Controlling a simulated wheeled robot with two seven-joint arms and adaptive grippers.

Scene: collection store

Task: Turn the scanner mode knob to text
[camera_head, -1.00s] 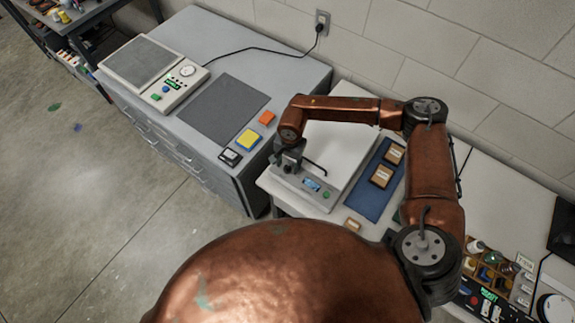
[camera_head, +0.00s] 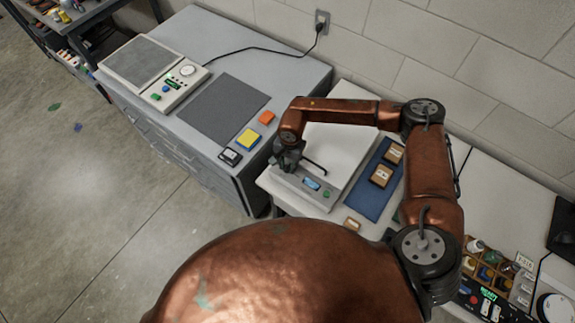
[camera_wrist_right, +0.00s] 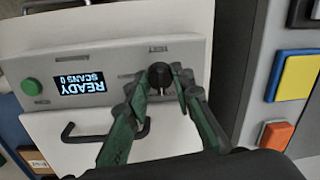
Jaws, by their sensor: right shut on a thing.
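The scanner (camera_head: 342,150) is a pale flatbed unit with a black lid handle and a grey front panel (camera_wrist_right: 100,65). The panel carries a lit display (camera_wrist_right: 79,79) reading READY, SCANS 0, and a green button (camera_wrist_right: 32,87). The black mode knob (camera_wrist_right: 159,73) sits at the other end of the panel, near a label that seems to read TEXT. My right gripper (camera_wrist_right: 162,84) is shut on the knob, with a finger on each side. In the head view my right gripper (camera_head: 287,160) hides the knob. I cannot tell the knob's exact pointing. My left gripper is out of view.
A grey cabinet (camera_head: 285,65) left of the scanner holds another device (camera_head: 155,72), a dark mat (camera_head: 222,108), and yellow (camera_head: 248,139) and orange (camera_head: 267,117) blocks. A blue mat (camera_head: 368,203) with small boxes lies right of the scanner. A wall stands behind.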

